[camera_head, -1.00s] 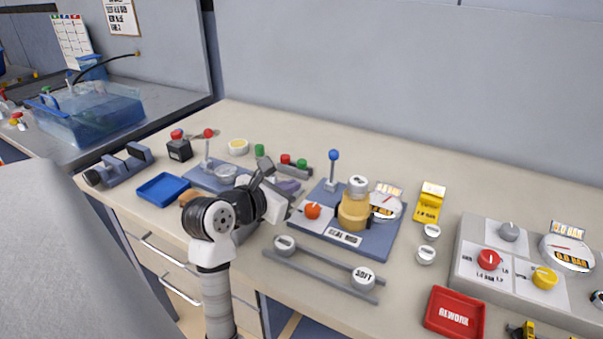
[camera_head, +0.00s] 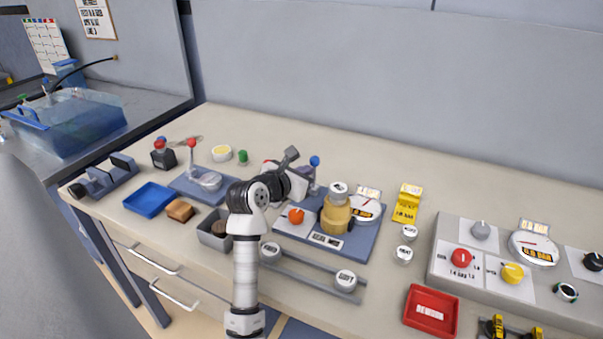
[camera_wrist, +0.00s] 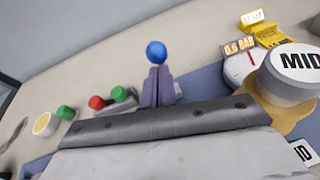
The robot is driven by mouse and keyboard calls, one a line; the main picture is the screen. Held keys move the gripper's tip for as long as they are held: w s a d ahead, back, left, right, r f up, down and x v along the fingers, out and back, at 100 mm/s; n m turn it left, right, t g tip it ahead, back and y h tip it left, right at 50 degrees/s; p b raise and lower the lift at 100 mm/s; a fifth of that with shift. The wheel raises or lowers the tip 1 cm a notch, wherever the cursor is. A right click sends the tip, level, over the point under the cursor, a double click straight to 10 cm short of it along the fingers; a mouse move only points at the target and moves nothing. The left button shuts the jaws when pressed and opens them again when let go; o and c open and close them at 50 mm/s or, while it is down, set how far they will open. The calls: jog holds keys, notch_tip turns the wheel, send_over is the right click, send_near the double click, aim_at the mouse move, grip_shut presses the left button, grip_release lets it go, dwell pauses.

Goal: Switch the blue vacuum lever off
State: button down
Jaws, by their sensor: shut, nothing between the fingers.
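The blue vacuum lever's round blue knob (camera_head: 315,161) stands up at the back left of the blue-grey station plate (camera_head: 363,247). Its stem is mostly hidden by my gripper in the head view. My gripper (camera_head: 309,187) is at the left side of this lever, its fingers low by the stem. In the wrist view, my two purple-grey fingers (camera_wrist: 158,87) are together and empty, and the blue knob (camera_wrist: 156,52) shows just above their tips. I cannot tell whether the fingers touch the lever.
The station also holds an orange knob (camera_head: 296,216), a brass cylinder (camera_head: 336,216) and a round gauge (camera_head: 368,209). A red-knobbed lever (camera_head: 192,143) stands on a plate to the left. A red tray (camera_head: 431,311) is at the front right. The table's back strip is clear.

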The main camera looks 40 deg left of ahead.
jog(key=shift+w+a+r+b, duration=0.1)
jog(key=shift+w+r+b, duration=0.15)
jog(key=shift+w, duration=0.25)
jog(key=shift+w+a+r+b, duration=0.1)
jog(key=shift+w+r, duration=0.1)
jog(key=shift+w, duration=0.3)
jog(key=shift+w+r+g+p, duration=0.25)
jog(key=shift+w+g+p, duration=0.05)
jog(key=shift+p, duration=0.4)
jog(key=shift+a+f+g, duration=0.1)
jog(key=shift+f+g, duration=0.1)
jog(key=shift+g, duration=0.1)
jog(key=shift+w, duration=0.1)
jog(key=shift+f, duration=0.1)
